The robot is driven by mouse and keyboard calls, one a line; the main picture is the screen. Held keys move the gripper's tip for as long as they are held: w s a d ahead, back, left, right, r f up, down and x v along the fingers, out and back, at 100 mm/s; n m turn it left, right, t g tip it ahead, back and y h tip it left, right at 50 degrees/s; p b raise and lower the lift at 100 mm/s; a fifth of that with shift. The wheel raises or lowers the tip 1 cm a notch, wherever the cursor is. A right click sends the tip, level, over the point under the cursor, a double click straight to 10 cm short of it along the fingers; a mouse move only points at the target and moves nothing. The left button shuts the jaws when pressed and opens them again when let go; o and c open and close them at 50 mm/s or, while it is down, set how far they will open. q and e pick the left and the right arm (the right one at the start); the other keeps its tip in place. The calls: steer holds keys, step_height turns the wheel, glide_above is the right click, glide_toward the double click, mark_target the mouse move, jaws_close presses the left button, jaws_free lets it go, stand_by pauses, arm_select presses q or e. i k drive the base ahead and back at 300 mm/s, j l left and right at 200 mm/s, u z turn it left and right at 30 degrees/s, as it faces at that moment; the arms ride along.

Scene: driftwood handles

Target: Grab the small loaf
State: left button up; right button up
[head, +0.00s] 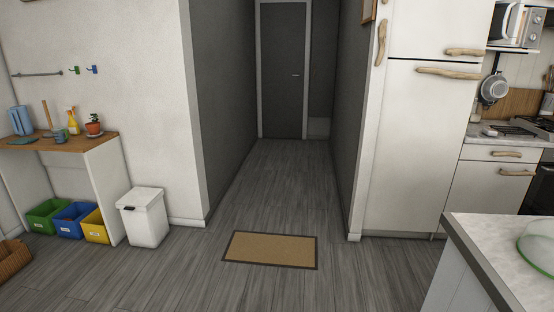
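No small loaf shows in the head view. Neither of my grippers is in the picture, so I cannot see whether they are open or shut. A green-tinted glass dish or cover (538,246) is cut off by the right edge, on a pale counter (485,235); I cannot tell what it holds.
A hallway with a dark door (284,70) lies ahead, with a brown doormat (270,249) before it. A white bin (144,218) and a wooden-topped shelf (60,142) with colored boxes stand left. A white fridge (415,150) with driftwood handles stands right.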

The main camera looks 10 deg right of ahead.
mark_target(487, 132)
steer(key=i+l+z, duration=0.25)
steer(key=i, duration=0.6)
steer(key=i+z, duration=0.3)
steer(key=i, duration=0.55)
steer(key=i+j+z, duration=0.25)
steer(key=i, duration=0.6)
steer(key=i+l+z, duration=0.15)
steer(key=i+z, duration=0.75)
steer(key=i+j+z, duration=0.25)
steer(key=i+z, duration=0.2)
steer(key=i+l+z, duration=0.15)
steer(key=i+z, duration=1.1)
steer(key=i+l+u, duration=0.1)
steer(key=i+u, duration=0.25)
steer(key=i, duration=0.45)
